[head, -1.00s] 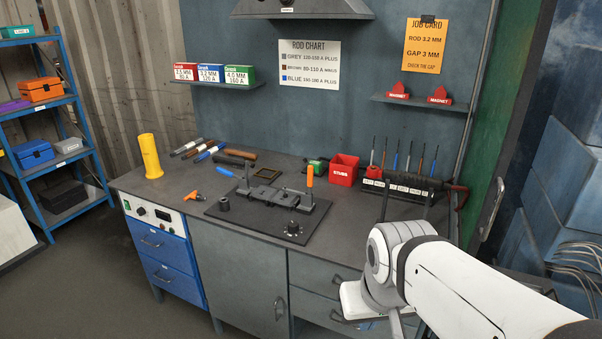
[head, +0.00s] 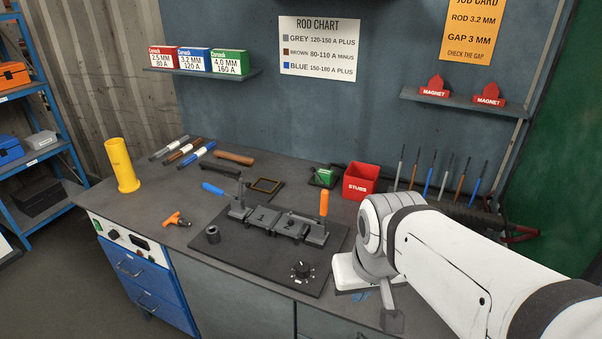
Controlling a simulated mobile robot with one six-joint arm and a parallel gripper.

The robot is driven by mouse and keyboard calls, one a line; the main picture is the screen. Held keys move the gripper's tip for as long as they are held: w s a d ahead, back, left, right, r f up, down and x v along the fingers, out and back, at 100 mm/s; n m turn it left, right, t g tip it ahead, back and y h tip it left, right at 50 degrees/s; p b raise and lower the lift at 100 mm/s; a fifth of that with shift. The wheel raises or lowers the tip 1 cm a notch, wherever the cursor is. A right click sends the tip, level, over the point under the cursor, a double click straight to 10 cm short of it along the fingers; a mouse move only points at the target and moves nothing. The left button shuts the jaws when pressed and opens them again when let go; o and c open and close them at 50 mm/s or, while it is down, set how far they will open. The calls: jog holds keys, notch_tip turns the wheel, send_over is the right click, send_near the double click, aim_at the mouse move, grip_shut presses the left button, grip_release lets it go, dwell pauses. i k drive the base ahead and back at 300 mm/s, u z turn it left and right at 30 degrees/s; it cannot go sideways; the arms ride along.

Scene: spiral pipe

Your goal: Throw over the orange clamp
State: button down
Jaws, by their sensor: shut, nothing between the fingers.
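The orange clamp (head: 323,204) stands with its orange handle upright at the right end of the jig on a black base plate (head: 240,262). A second clamp with a blue handle (head: 213,189) lies low to the left on the same jig. Two dark grey blocks sit between the clamps. My gripper (head: 392,318) is low and right of the plate, apart from the orange clamp. It is shut and empty. My wrist hides part of it.
A black knob (head: 300,270) stands at the plate's front corner, a dark cylinder (head: 213,235) at its left. A red stubs bin (head: 359,182) and a rack of rods (head: 445,180) stand behind. An orange tool (head: 177,219) lies left. The front left bench is clear.

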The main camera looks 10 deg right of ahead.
aim_at(325, 193)
jog(key=z, duration=0.05)
jog(key=k, duration=1.25)
jog(key=u, duration=0.45)
jog(key=i, duration=1.7)
jog(key=z, duration=0.7)
